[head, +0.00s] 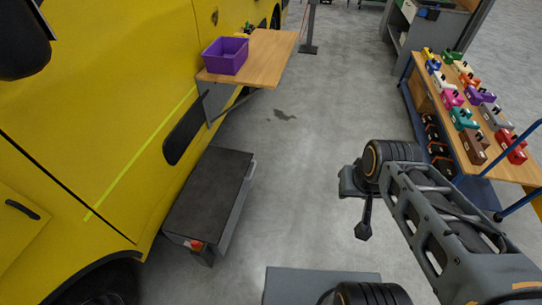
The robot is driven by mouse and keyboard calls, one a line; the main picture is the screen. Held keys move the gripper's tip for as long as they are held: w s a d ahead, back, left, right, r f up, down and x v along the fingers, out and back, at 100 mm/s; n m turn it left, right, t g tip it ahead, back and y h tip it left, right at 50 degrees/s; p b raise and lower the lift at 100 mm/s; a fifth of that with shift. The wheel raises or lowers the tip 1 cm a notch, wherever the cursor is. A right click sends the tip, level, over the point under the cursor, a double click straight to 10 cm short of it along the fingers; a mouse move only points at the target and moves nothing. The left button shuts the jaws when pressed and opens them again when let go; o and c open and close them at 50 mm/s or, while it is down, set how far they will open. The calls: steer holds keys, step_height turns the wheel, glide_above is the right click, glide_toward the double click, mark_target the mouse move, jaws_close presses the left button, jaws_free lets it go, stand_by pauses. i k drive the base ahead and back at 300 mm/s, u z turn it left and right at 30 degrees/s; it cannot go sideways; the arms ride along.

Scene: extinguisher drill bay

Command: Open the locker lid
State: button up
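The locker is a low dark grey box beside the yellow vehicle, at the lower left of the head view. Its flat dark lid (212,185) lies level on top and looks closed. A light grey bar, perhaps a handle, shows at its right far edge. A small red part (196,245) shows on its near end. My gripper (362,231) hangs to the right of the locker, over open floor and apart from it. It is seen small and edge-on, so its opening does not show. Nothing is visible in it.
The yellow vehicle (90,110) borders the locker on the left. A wooden shelf (270,58) with a purple bin (226,55) juts out beyond it. A workbench (519,168) with several coloured items stands at the right. The floor between is clear.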

mark_target(201, 212)
steer(key=u, duration=0.1)
steer(key=i, duration=0.75)
steer(key=u, duration=1)
steer(key=i, duration=0.6)
steer(key=u, duration=0.65)
